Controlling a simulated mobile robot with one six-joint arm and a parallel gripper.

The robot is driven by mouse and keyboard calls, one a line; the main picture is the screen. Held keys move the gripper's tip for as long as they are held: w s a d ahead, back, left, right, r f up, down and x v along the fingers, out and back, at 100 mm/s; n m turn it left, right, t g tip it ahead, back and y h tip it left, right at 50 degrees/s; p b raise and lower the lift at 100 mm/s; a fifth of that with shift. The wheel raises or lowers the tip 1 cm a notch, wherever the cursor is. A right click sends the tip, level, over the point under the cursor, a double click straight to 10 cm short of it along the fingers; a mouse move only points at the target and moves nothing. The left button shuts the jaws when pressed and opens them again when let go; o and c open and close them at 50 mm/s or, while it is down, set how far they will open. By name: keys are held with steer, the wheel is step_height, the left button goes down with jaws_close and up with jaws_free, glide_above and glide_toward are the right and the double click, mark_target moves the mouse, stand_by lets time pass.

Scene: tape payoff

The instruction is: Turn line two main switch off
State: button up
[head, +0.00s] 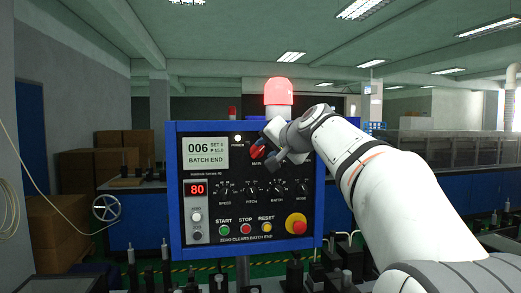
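The blue-framed control panel (188,236) stands in the middle of the head view. Its red main switch (257,153) is at the upper right of the panel face, above a partly covered label that starts "MAIN". My gripper (268,147) is in front of the switch, and its dark fingers overlap the switch's right side in the picture. I cannot tell whether the fingers touch the switch or how wide they are apart. The switch's handle position is partly hidden.
The panel display (207,153) reads 006 and BATCH END. Below are a red 80 readout (197,189), several knobs, start, stop and reset buttons, and a red emergency button (296,223). A red beacon (278,92) glows on top. Dark machine parts stand in front.

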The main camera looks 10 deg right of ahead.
mark_target(259, 151)
steer(key=shift+p+x, duration=0.3)
steer(key=shift+x, duration=1.65)
